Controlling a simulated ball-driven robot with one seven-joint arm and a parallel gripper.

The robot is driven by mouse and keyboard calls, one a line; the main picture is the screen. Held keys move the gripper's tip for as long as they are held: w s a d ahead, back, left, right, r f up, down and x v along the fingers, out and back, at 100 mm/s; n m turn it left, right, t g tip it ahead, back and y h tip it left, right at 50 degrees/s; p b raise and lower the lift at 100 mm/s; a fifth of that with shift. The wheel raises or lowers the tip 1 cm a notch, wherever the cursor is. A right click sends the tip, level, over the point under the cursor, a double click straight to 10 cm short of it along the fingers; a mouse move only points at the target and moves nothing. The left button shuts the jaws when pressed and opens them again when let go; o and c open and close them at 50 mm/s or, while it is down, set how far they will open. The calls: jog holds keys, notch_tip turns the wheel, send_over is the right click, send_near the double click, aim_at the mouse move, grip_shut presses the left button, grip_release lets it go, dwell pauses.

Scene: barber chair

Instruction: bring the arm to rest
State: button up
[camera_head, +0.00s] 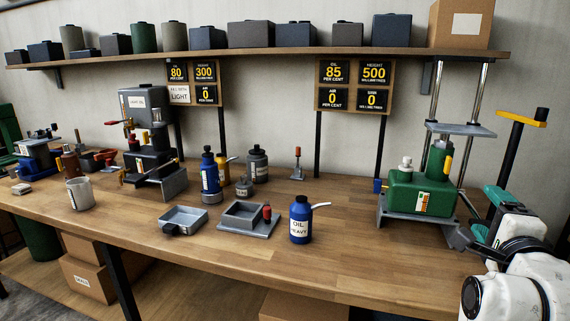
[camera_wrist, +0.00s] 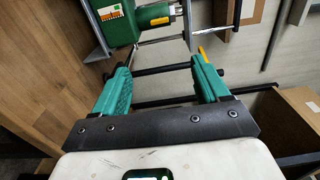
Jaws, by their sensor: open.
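My arm's white links are at the right edge in the head view, beside the bench's right end. My gripper (camera_wrist: 162,72) shows in the wrist view with its two green fingers wide apart and nothing between them. In the head view the gripper is partly hidden by my arm. A green machine (camera_head: 418,195) with metal posts stands on the bench just left of my arm. Its green body also shows at the top of the wrist view (camera_wrist: 155,16), beyond the fingertips; I cannot tell how close they are.
The wooden bench (camera_head: 365,251) has free room at its front right. A blue oil bottle (camera_head: 300,220), a grey tray (camera_head: 183,220) and a light cup (camera_head: 80,194) stand on it. A shelf (camera_head: 270,53) with several boxes runs above. An open brown box (camera_wrist: 298,112) lies at right in the wrist view.

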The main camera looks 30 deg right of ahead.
jog(key=w+a+f+n+g+y+p, duration=0.2)
jog(key=a+f+n+y, duration=0.3)
jog(key=a+f+n, duration=0.45)
jog(key=w+a+f+n+g+y+p, duration=0.15)
jog(key=a+f+n+y, duration=0.4)
jog(key=f, duration=0.75)
jog(key=s+a+f+n+g+y+p, duration=0.1)
jog(key=s+a+f+n+g+y, duration=0.2)
jog(key=s+a+f+n+g, duration=0.4)
jog(key=s+a+f+n, duration=0.5)
jog(key=s+f, duration=0.2)
jog(key=shift+a+f+n, duration=0.2)
jog(key=shift+a+n, duration=0.2)
